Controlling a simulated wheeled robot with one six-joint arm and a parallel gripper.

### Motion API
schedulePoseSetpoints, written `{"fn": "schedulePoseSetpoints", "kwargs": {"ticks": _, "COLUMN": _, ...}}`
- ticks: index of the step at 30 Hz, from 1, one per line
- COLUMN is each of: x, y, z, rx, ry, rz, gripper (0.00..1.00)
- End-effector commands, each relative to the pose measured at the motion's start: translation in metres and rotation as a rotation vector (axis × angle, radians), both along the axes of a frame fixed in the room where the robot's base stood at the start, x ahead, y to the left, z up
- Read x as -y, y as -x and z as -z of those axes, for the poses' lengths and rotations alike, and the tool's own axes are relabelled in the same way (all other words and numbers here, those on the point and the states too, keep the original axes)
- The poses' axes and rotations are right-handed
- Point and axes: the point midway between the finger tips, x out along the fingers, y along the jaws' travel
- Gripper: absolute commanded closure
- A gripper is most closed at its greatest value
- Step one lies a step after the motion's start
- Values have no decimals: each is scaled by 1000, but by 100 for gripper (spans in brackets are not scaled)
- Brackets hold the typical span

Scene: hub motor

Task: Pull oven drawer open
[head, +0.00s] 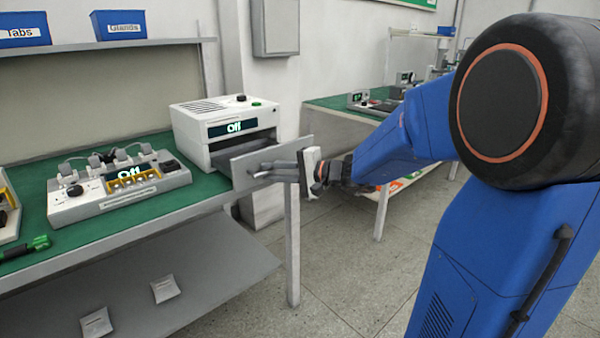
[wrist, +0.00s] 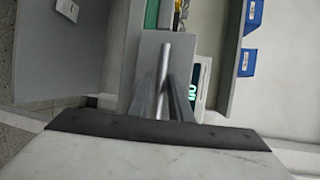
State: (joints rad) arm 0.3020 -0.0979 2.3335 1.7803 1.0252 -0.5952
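My gripper (head: 268,170) is at the front of this panel. In the wrist view, the two grey fingers (wrist: 165,97) converge on both sides of the drawer's bar handle (wrist: 164,55) and appear shut on it. The handle is mostly hidden by the fingers in the head view. The grey panel (wrist: 148,52) also shows in the wrist view.
A white device with cables (head: 120,187) and an "Off" display stands left of the oven on the bench (head: 150,222). A table leg (head: 292,250) is below the drawer. A second bench (head: 340,106) stands behind right. Open floor (head: 340,270) lies in front.

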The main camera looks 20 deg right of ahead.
Motion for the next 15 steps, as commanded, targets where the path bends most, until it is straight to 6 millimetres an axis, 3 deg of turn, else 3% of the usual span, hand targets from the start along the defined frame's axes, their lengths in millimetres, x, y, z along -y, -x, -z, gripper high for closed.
{"fn": "schedulePoseSetpoints", "kwargs": {"ticks": 15, "x": 47, "y": 53, "z": -13, "rx": 2, "ry": 1, "rz": 3, "gripper": 82}}
